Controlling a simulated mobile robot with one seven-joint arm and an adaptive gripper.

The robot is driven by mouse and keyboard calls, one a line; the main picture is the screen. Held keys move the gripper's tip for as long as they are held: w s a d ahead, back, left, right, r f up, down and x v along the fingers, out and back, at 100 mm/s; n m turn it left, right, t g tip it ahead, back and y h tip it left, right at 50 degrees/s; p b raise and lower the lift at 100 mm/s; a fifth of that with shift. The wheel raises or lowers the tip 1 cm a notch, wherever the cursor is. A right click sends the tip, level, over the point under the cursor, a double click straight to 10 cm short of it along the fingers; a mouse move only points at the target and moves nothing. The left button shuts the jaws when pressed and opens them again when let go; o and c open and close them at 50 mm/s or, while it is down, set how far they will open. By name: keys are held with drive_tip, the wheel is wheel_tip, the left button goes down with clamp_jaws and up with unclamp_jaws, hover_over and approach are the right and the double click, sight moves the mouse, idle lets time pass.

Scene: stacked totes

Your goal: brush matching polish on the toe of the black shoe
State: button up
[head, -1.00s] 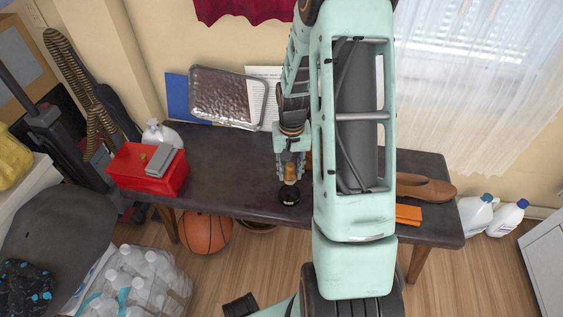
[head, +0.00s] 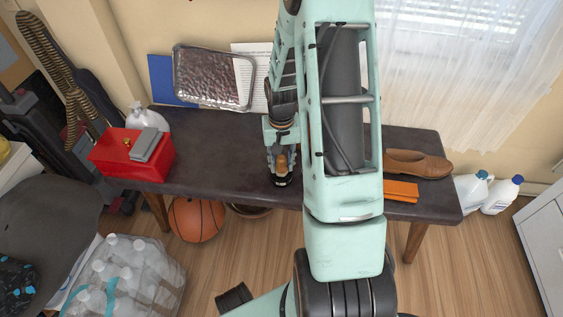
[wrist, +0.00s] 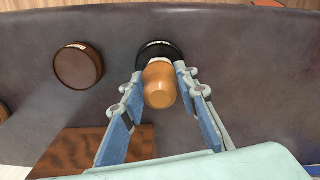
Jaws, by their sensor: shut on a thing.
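My gripper (head: 281,162) is shut on the tan wooden handle of a brush (wrist: 160,85), held upright near the front edge of the dark bench (head: 225,155). A round black tin (wrist: 152,50) lies directly under the brush. The brush's lower end is hidden, so I cannot tell whether it touches the tin. A round brown tin (wrist: 78,66) stands apart to the left in the wrist view. A brown shoe (head: 415,164) lies at the bench's right end. I cannot see the black shoe; my arm covers part of the bench.
A brown wooden piece (wrist: 97,150) shows in the wrist view. A foil tray (head: 213,77) leans behind.

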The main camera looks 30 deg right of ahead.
sight(281, 157)
drive_tip(key=shift+f+b, duration=0.35)
drive_tip(key=shift+f, duration=0.2)
idle(1.8)
drive_tip(key=shift+r, duration=0.1)
drive_tip(key=shift+r+p, duration=2.75)
drive_tip(key=shift+r, duration=0.75)
drive_tip(key=w+a+r+n+p, duration=0.1)
drive_tip(key=a+r+n+p, duration=0.1)
drive_tip(key=a+r, duration=0.65)
drive_tip(key=w+a+r+n+p, duration=0.15)
drive_tip(key=a+r, duration=0.25)
drive_tip(key=r, duration=1)
wheel_tip(281, 157, up, 17)
drive_tip(key=s+p, duration=0.2)
drive_tip(key=p, duration=2.4)
drive_tip(key=shift+a+r, duration=0.15)
drive_tip(key=shift+r, duration=0.05)
drive_tip(key=shift+f, duration=0.1)
